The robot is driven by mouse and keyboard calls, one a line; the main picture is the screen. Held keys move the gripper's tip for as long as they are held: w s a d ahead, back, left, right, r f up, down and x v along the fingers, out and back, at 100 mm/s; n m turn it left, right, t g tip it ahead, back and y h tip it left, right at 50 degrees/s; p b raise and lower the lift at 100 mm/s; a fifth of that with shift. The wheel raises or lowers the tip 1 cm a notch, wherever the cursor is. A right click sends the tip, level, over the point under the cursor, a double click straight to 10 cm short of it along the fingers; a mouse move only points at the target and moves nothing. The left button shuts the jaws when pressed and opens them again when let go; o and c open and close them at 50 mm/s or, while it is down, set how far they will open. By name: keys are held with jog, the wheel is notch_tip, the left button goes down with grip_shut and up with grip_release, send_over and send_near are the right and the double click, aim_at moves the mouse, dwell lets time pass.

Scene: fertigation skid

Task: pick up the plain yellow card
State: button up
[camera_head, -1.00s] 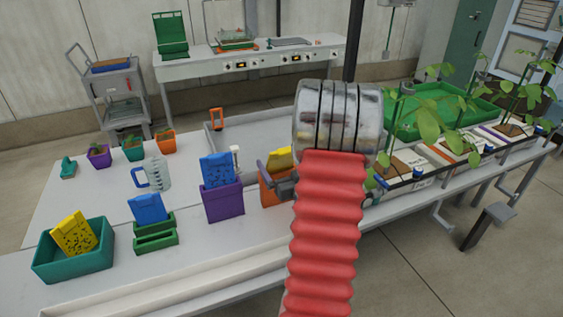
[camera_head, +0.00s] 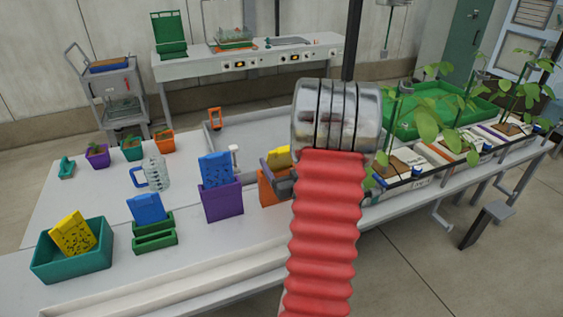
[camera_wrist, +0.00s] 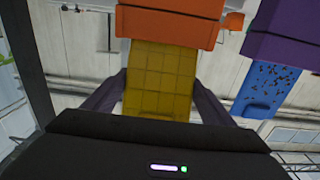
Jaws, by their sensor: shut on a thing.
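The plain yellow card (camera_head: 279,157) stands in an orange pot (camera_head: 268,188) on the bench, partly hidden behind my arm. In the wrist view the yellow card (camera_wrist: 160,80) shows a faint grid and no spots, with one end inside the orange pot (camera_wrist: 170,22). My gripper (camera_wrist: 160,95) is shut on the card, one dark finger at each side edge. In the head view my gripper (camera_head: 281,180) is at the pot's right side, mostly hidden by the arm.
A purple pot (camera_head: 222,204) with a spotted blue card stands close by. Further left are a green rack (camera_head: 155,236) with a blue card, and a teal bin (camera_head: 72,267) with a spotted yellow card. Potted plants and a clear jug (camera_head: 156,174) stand behind.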

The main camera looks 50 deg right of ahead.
jog(key=shift+r, duration=4.95)
